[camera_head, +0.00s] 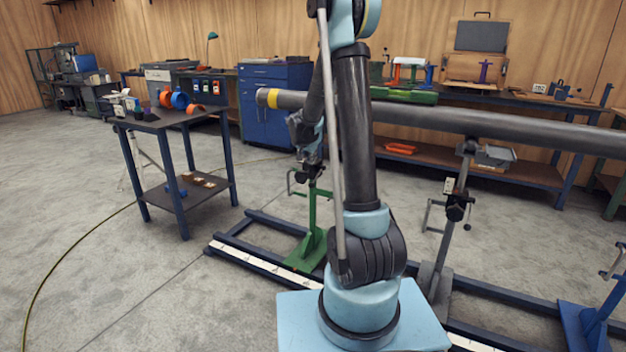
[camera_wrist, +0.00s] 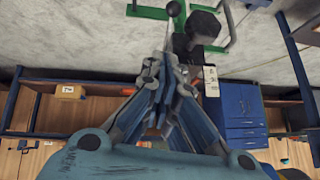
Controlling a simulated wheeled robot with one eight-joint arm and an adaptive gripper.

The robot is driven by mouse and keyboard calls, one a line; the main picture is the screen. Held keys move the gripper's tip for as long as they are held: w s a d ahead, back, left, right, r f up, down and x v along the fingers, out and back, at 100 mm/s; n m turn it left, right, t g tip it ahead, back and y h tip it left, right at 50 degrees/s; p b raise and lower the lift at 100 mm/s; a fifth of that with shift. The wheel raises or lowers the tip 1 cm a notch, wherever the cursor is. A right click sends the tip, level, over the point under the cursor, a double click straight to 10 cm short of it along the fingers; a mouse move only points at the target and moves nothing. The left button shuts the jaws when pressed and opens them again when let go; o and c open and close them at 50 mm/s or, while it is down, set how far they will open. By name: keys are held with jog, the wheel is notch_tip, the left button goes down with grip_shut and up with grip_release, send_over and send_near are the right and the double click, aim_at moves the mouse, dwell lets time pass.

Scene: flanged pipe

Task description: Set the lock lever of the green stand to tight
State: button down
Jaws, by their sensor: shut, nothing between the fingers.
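The green stand (camera_head: 312,246) stands on the blue floor frame beneath the pipe (camera_head: 480,121), partly behind my arm. Its dark clamp (camera_head: 311,172) is on the upright, with my gripper (camera_head: 308,152) just above and close against it. In the wrist view, parts of the green stand (camera_wrist: 221,48) and a black knob (camera_wrist: 203,25) are at the top. A thin grey rod with a dark ball end (camera_wrist: 173,9) reaches toward the fingertips; it looks like the lock lever. My gripper (camera_wrist: 163,62) is shut and empty. I cannot tell whether it touches the rod or how the lever is set.
A grey stand (camera_head: 437,275) supports the pipe on the right, and a blue stand (camera_head: 597,320) is at the right edge. A small table (camera_head: 160,122) with orange and blue parts stands left. A workbench (camera_head: 480,165) is behind. Open floor lies to the left.

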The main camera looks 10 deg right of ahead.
jog(key=w+f, duration=0.1)
jog(key=w, duration=0.1)
send_over(313, 184)
notch_tip(313, 184, down, 10)
jog(key=shift+d+r, duration=0.1)
jog(key=shift+d, duration=0.05)
jog(key=shift+a+f, duration=0.2)
jog(key=shift+f, duration=0.65)
jog(key=shift+w+f, duration=0.1)
jog(key=shift+f, duration=1.25)
